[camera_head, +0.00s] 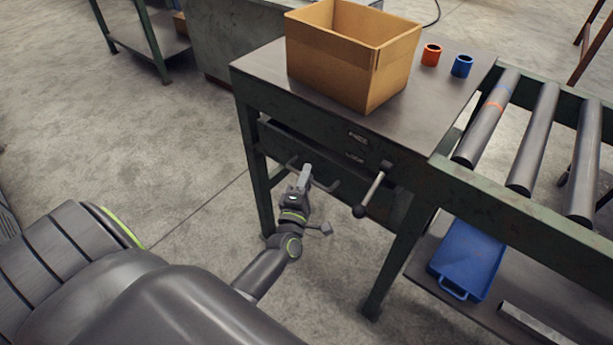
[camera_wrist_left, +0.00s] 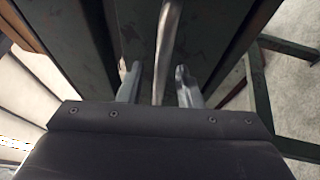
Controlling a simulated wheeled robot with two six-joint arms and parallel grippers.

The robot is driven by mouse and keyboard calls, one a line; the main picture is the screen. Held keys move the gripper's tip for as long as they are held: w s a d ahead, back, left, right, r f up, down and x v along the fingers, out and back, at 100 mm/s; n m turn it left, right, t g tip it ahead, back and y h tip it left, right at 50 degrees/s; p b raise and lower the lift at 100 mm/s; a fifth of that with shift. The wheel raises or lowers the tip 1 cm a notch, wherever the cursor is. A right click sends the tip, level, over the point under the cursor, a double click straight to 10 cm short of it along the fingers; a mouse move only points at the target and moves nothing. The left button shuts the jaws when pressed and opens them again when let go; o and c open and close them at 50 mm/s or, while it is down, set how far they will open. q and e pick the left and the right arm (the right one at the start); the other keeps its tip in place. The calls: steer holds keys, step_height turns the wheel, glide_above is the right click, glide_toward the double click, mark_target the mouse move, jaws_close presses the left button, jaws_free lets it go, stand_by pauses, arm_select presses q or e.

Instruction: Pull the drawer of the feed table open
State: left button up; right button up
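The feed table (camera_head: 262,72) has a dark green drawer (camera_head: 335,165) under its top, with a bar handle (camera_head: 325,186) on the front. I cannot tell whether the drawer is fully shut. My left gripper (camera_head: 305,176) is at the handle. In the left wrist view the handle bar (camera_wrist_left: 166,45) runs between the two fingers of my left gripper (camera_wrist_left: 158,85), with gaps beside it, so the fingers are open around it. My right gripper is not in view.
A lever with a black knob (camera_head: 360,211) sticks out right of the handle. An open cardboard box (camera_head: 335,65), an orange ring (camera_head: 431,55) and a blue ring (camera_head: 462,66) stand on the table. Rollers (camera_head: 535,135) adjoin at right; a blue tray (camera_head: 466,258) lies below.

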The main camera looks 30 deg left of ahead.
arm_select(q)
jaws_close()
steer(key=shift+s, duration=0.1)
stand_by(0.4)
